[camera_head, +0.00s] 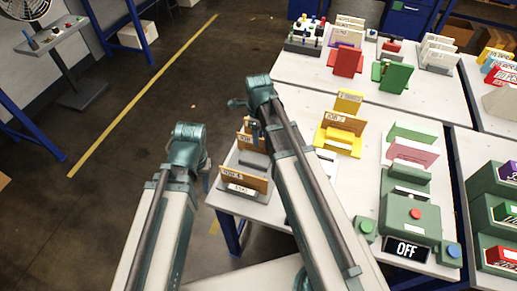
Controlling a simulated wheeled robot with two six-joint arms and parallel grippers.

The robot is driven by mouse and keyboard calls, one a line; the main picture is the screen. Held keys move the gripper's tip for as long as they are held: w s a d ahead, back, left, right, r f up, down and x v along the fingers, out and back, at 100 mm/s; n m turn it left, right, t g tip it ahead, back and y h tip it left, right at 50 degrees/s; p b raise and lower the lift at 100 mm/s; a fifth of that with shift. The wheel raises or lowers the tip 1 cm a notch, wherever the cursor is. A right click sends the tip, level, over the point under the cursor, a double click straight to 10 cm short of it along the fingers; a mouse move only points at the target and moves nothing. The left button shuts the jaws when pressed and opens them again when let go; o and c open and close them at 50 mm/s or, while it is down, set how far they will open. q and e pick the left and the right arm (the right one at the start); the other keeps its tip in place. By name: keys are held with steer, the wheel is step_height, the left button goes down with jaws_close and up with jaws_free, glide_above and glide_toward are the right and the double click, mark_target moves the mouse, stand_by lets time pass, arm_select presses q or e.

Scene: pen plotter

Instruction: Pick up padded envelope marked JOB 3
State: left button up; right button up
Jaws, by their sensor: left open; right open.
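Several brown padded envelopes stand in holders on the near-left table. The front-left brown envelope (258,183) has a white label that seems to read JOB 3, but the print is small. A second brown envelope (244,139) stands behind it, partly hidden by my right arm. Another brown envelope (345,136) stands in a yellow holder to the right. My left gripper (205,178) is open and empty, left of the front envelope and mostly hidden by its wrist. My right gripper (254,130) is open near the second envelope, mostly hidden by its arm; contact cannot be told.
A green machine (411,217) with a red button and an OFF sign (405,249) stands at right on the near table (358,186). The back table (303,72) holds red and green holders. Open floor (110,165) lies left.

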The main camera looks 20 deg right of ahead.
steer(key=shift+w+d+f+b, duration=0.1)
steer(key=shift+w+f+b, duration=0.05)
steer(key=shift+f+b, duration=1.2)
steer(key=shift+w+d+f+b, duration=0.1)
steer(key=shift+w+f+b, duration=0.05)
steer(key=shift+f+b, duration=1.15)
steer(key=shift+r, duration=0.1)
jaws_close()
